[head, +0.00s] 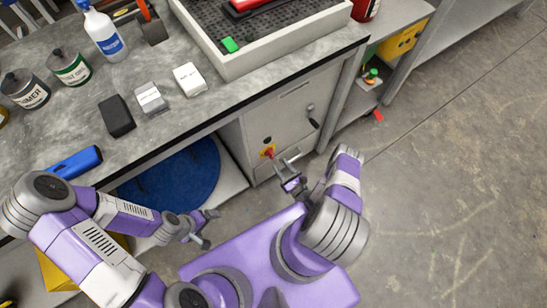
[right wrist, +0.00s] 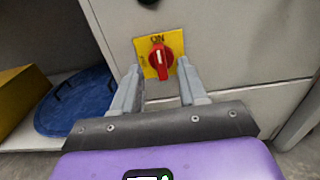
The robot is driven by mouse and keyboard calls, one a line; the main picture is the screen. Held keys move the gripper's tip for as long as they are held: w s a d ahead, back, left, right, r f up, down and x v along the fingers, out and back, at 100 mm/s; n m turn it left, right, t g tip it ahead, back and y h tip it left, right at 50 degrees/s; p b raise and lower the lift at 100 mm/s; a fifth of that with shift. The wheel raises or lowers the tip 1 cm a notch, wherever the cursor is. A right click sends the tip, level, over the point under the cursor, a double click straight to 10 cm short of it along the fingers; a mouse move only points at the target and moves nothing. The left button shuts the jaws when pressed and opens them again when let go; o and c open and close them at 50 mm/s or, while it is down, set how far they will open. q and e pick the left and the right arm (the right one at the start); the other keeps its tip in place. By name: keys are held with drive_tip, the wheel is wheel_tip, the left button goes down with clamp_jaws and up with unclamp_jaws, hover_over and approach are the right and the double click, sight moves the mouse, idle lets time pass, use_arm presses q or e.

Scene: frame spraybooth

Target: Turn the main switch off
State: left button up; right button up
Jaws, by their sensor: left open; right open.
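The main switch is a red rotary knob (right wrist: 160,60) on a yellow plate (right wrist: 142,47) on the grey cabinet front. "ON" is printed at the top of the plate, and the white mark on the knob points up towards it. The switch (head: 268,152) also shows in the head view, below the bench. My right gripper (right wrist: 158,69) is open, its two fingers reaching towards the knob, one on each side; contact cannot be told. It also shows in the head view (head: 288,163). My left gripper (head: 211,229) is open and empty, away from the switch.
A blue round item (head: 175,180) lies on the shelf to the left. The workbench (head: 165,140) overhangs above. Open floor lies to the right.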

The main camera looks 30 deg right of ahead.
sight(273, 155)
drive_tip(key=w, duration=0.2)
drive_tip(key=w+b, duration=0.1)
drive_tip(key=w, duration=0.3)
drive_tip(key=shift+w+a, duration=0.15)
drive_tip(key=shift+a, duration=0.15)
drive_tip(key=shift+r, duration=0.1)
clamp_jaws()
